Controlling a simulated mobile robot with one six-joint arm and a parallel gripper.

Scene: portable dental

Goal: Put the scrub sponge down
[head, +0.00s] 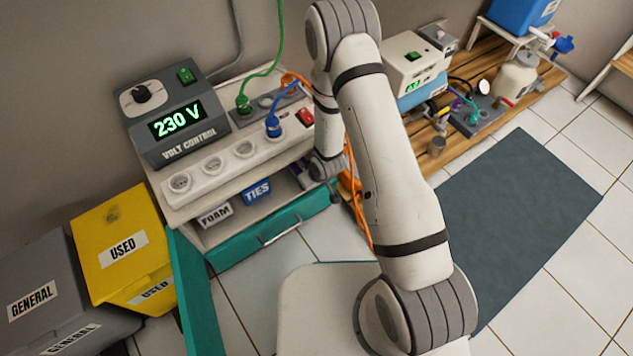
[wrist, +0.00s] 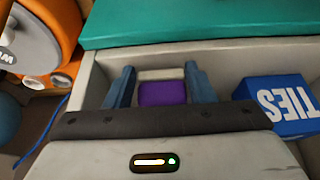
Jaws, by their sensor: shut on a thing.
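The scrub sponge (wrist: 163,94), purple with a pale layer, sits between the two blue fingers of my gripper (wrist: 161,82) in the wrist view. My gripper is shut on it. The sponge is over or in a pale shelf space of the cabinet, beside the blue TIES box (wrist: 281,108); I cannot tell whether it touches the shelf floor.
The TIES box (head: 257,190) and FOAM box (head: 215,215) stand on the shelf. Orange cable (head: 358,212) hangs near my arm. An orange object (wrist: 45,35) is close at the left in the wrist view.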

